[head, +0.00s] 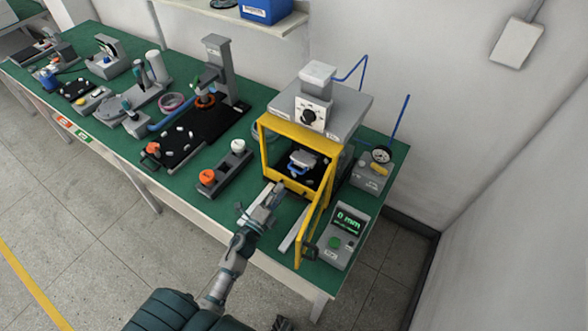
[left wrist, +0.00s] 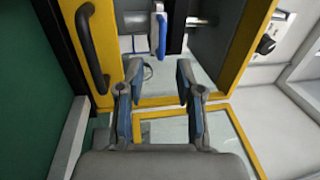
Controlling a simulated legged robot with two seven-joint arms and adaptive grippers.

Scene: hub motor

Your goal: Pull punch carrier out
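The press (head: 340,105) stands at the right of the green bench with its yellow-framed front open. The punch carrier (head: 303,160) appears to be the small grey and blue piece inside; its blue-edged end also shows in the left wrist view (left wrist: 161,35). My left gripper (head: 262,198) is just outside the opening, pointing at it. In the left wrist view its two fingers (left wrist: 158,80) are apart with nothing between them. The carrier lies ahead of the fingertips with a gap. My right gripper cannot be made out.
The yellow-framed clear door (head: 311,232) stands swung out on the right of the opening. A black handle (left wrist: 91,48) shows on the yellow frame. A display box reading 0 mm (head: 346,232) is right of the door. A grey fixture with orange and white knobs (head: 226,172) is left.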

